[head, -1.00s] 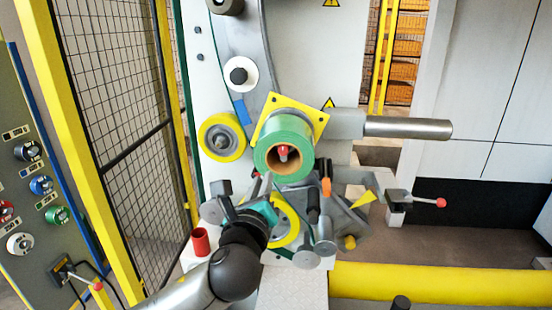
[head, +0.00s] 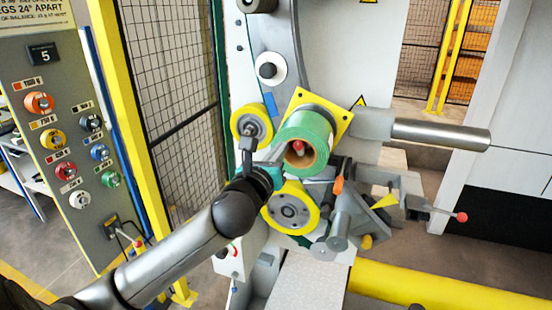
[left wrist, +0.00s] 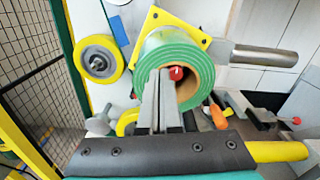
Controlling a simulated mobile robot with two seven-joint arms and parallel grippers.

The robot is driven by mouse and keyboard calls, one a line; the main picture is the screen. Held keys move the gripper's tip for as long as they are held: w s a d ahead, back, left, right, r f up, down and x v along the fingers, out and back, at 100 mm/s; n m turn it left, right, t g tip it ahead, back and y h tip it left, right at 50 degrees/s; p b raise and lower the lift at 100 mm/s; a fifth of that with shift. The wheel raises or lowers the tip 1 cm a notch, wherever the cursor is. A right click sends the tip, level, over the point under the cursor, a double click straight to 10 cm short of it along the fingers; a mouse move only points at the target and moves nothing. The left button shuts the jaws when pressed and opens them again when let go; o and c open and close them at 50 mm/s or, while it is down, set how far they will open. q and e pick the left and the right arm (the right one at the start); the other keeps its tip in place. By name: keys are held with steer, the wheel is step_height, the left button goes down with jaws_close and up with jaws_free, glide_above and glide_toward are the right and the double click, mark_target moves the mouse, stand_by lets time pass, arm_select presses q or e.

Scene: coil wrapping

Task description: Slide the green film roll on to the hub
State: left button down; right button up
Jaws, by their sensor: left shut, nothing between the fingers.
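The green film roll (head: 308,128) has a brown core and sits around the hub, whose red tip (head: 299,147) shows inside the core opening. A yellow square plate (head: 340,108) stands behind the roll. The roll (left wrist: 150,58) fills the middle of the left wrist view, with the red tip (left wrist: 176,73) in its core. My left gripper (head: 276,154) is shut and empty at the lower left of the roll's front end. Its fingers (left wrist: 162,88) overlap the roll's lower face in the left wrist view; I cannot tell whether they touch it. My right gripper is not in view.
Yellow-rimmed rollers stand left of the roll (head: 251,124) and below it (head: 291,206). A bare metal bar (head: 440,134) extends right. A red-knobbed lever (head: 462,217) is at lower right. A mesh fence (head: 175,100) and control panel (head: 70,150) are at left.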

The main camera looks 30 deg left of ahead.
mark_target(288, 139)
arm_select(q)
steer(key=shift+x, duration=1.2)
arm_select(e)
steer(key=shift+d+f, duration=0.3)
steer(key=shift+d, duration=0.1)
arm_select(q)
steer(key=shift+x, duration=1.8)
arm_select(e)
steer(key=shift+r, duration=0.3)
arm_select(q)
steer(key=shift+w, duration=0.1)
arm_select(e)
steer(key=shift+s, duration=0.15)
arm_select(q)
steer(key=shift+a, duration=0.1)
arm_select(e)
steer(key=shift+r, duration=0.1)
